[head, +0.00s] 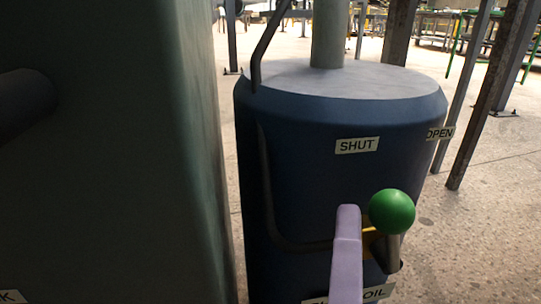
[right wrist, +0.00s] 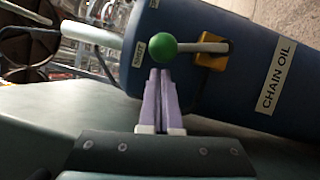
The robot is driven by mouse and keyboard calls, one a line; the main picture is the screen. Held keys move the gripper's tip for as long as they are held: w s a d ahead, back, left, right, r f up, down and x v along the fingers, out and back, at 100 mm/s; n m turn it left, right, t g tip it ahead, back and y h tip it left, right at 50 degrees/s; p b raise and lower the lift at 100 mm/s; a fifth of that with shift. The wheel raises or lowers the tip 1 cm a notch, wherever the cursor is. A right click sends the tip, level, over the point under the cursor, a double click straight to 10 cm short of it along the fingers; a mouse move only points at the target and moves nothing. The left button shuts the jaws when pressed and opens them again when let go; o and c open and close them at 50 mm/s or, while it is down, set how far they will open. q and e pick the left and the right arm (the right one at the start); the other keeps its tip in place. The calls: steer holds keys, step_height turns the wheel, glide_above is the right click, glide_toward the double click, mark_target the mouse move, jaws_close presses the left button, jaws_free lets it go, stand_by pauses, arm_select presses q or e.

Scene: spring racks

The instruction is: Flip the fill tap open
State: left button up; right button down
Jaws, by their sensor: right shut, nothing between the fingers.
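The fill tap is on the side of a dark blue drum (head: 310,150). Its lever ends in a green ball knob (head: 390,211), and the yellow tap body (head: 370,243) is partly hidden behind my gripper. In the right wrist view the green knob (right wrist: 162,47) sits on a light rod from the yellow block (right wrist: 211,51), with the rod pointing towards the SHUT label (right wrist: 139,53). My right gripper (head: 348,212) has lavender fingers, shut and empty, just left of the knob. In the right wrist view its fingertips (right wrist: 160,73) are close by the knob; I cannot tell if they touch. My left gripper is not in view.
The SHUT label (head: 357,145) is above the tap and the OPEN label (head: 440,133) is to its right. A CHAIN OIL label (right wrist: 277,77) is below the tap. A large dark green body (head: 110,150) stands close on the left. Bare floor (head: 490,210) lies right of the drum.

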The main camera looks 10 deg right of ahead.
mark_target(408, 222)
steer(key=shift+d, duration=0.15)
steer(key=shift+d+r+m+p, duration=0.15)
steer(key=shift+r+m+p, duration=0.15)
steer(key=shift+p, duration=0.25)
steer(key=shift+d+r+m+p, duration=0.15)
steer(key=shift+d+m+p, duration=0.05)
steer(key=shift+m+p, duration=0.2)
steer(key=shift+d+r+m+g+p, duration=0.4)
steer(key=shift+m+g+p, duration=0.1)
steer(key=shift+p, duration=0.35)
steer(key=d+m+p, duration=0.1)
steer(key=d+r+m+g+y+p, duration=0.1)
steer(key=p, duration=0.1)
steer(key=shift+w+d+r+m+p, duration=0.1)
steer(key=shift+d+r+m+p, duration=0.05)
steer(key=shift+d+m+p, duration=0.2)
steer(key=shift+w+d+f+m+g+y+p, duration=0.15)
steer(key=shift+d+m+g+y+p, duration=0.1)
steer(key=shift+d+m+y+p, duration=0.45)
steer(key=shift+s+d+f+m+g+y+p, duration=0.15)
steer(key=shift+d+m+g+y+p, duration=0.25)
steer(key=shift+d+m, duration=0.6)
steer(key=shift+w+d+f+m+g+y+p, duration=0.15)
steer(key=shift+d+m+y+p, duration=0.25)
steer(key=shift+d+m+p, duration=0.45)
